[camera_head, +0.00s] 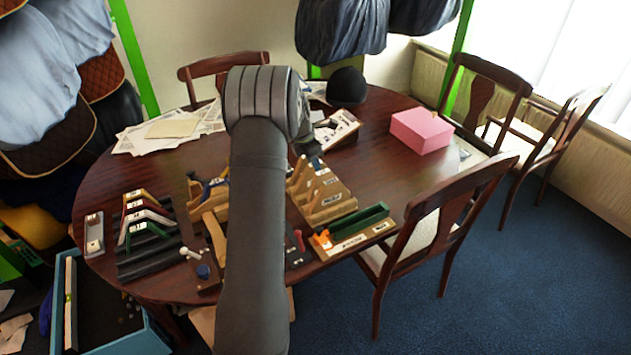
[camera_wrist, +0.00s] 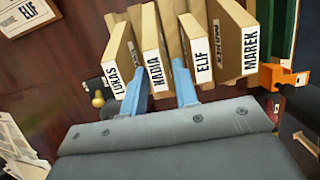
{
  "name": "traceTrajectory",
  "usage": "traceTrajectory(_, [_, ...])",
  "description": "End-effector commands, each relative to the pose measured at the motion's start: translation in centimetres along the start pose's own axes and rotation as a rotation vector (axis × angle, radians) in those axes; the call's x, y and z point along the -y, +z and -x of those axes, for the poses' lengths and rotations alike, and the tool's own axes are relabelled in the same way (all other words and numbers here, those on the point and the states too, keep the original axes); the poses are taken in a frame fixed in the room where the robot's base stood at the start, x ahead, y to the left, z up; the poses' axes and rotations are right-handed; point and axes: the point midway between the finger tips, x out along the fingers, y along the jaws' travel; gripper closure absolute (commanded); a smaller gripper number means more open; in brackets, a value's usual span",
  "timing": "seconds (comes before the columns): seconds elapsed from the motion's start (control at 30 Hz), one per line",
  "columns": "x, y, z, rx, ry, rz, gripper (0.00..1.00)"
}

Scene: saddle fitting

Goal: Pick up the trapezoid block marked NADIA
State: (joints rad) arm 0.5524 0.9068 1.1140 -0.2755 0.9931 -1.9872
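In the wrist view, the NADIA block (camera_wrist: 155,70) is a tan wooden piece with a white label, standing in a row between the LUKAS block (camera_wrist: 118,66) and the ELIF block (camera_wrist: 201,62). The MAREK block (camera_wrist: 240,45) is at the right end. My gripper (camera_wrist: 158,82) has two blue fingers, one on each side of the NADIA block, with small gaps seeming to show beside it. It looks open; contact is hard to judge. In the head view, the row of wooden blocks (camera_head: 322,190) is partly hidden by my arm, which also hides my gripper.
A green trough with an orange end (camera_head: 352,228) lies right of the row. A pink box (camera_head: 421,131) and a black cap (camera_head: 346,86) stand farther back. Coloured angled pieces (camera_head: 145,218) are at left. Another ELIF label (camera_wrist: 30,10) shows at the wrist view's upper left.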

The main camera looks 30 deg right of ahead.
Motion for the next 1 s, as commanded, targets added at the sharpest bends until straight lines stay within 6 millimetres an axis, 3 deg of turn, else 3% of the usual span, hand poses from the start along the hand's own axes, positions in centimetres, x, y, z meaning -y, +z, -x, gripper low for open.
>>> traceTrajectory(0.33, [-0.2,0.2,-4.6,0.000,0.000,-0.001,0.73])
traceTrajectory(0.53, [-0.2,0.2,-4.7,0.001,0.002,-0.001,0.73])
traceTrajectory(0.7, [-0.2,0.2,-4.7,0.000,0.002,-0.001,1.00])
traceTrajectory(1.0, [-0.3,0.2,-4.4,0.001,0.002,-0.001,1.00])
